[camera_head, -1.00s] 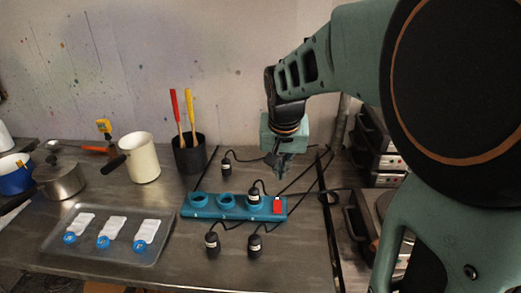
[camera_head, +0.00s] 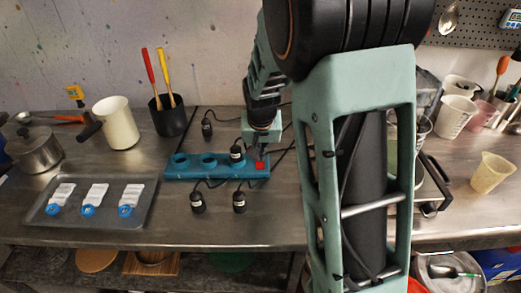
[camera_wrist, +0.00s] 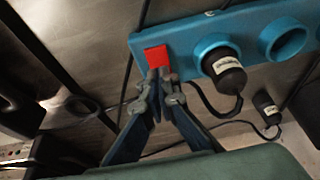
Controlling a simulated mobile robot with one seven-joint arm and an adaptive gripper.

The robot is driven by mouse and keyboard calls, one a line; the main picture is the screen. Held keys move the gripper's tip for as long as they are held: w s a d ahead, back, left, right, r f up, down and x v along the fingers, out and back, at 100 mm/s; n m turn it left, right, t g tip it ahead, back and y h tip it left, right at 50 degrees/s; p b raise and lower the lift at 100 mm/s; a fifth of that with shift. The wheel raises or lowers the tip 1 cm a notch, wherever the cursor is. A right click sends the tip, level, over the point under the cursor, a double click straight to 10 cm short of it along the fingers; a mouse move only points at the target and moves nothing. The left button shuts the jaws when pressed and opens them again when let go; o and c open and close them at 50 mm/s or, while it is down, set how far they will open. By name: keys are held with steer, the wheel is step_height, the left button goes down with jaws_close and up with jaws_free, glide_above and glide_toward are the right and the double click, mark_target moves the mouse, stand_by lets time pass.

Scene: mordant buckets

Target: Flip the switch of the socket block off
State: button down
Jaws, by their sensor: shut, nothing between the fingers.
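The teal socket block (camera_head: 222,173) lies on the metal counter, with round sockets in a row and a red switch (camera_head: 260,165) at its right end. A black plug (camera_head: 237,152) sits in the socket beside the switch; the other two sockets are empty. My gripper (camera_head: 259,154) is shut and empty, right at the switch in the head view. In the wrist view, the gripper's fingertips (camera_wrist: 160,74) are together at the lower edge of the red switch (camera_wrist: 156,56) and seem to touch it. I cannot tell the switch's tilt. The plugged-in plug (camera_wrist: 226,71) is beside the fingers.
Two loose black plugs (camera_head: 198,202) with cables lie in front of the block, and another (camera_head: 207,127) lies behind. A tray (camera_head: 70,219) with white packets is at left. A black utensil pot (camera_head: 168,121) and a cream pot (camera_head: 116,122) stand behind.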

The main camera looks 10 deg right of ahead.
steer(key=shift+w+d+f+b, duration=0.1)
steer(key=shift+w+f+b, duration=0.15)
steer(key=shift+f+b, duration=0.15)
steer(key=shift+s, duration=0.2)
steer(key=shift+s+a, duration=0.2)
steer(key=shift+s, duration=0.6)
